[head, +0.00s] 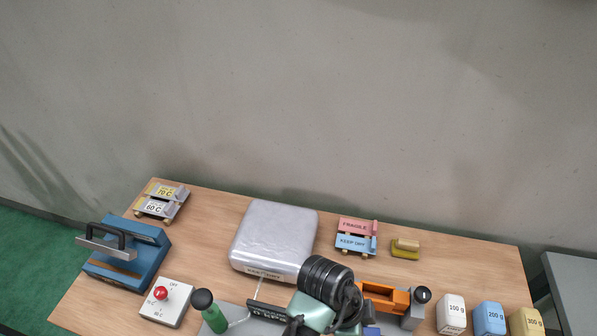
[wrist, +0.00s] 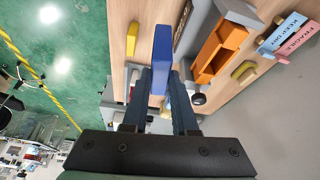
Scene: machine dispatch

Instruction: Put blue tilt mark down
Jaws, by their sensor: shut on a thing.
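My gripper (wrist: 160,78) is shut on a blue block, the blue tilt mark (wrist: 161,45), which stands out beyond the fingertips in the wrist view. The block is above the wooden table; I cannot tell whether it touches anything below. In the head view a small blue patch (head: 371,331) shows at the bottom edge beside my arm, probably the same block. My wrist and arm hide the table around it there.
An orange holder (head: 385,296) stands right of my arm, with a yellow-topped block (head: 405,247) behind it. Weights (head: 489,318) line the right front. A silver package (head: 274,235), label rack (head: 357,236), knob box (head: 164,301) and blue press (head: 128,258) occupy the rest.

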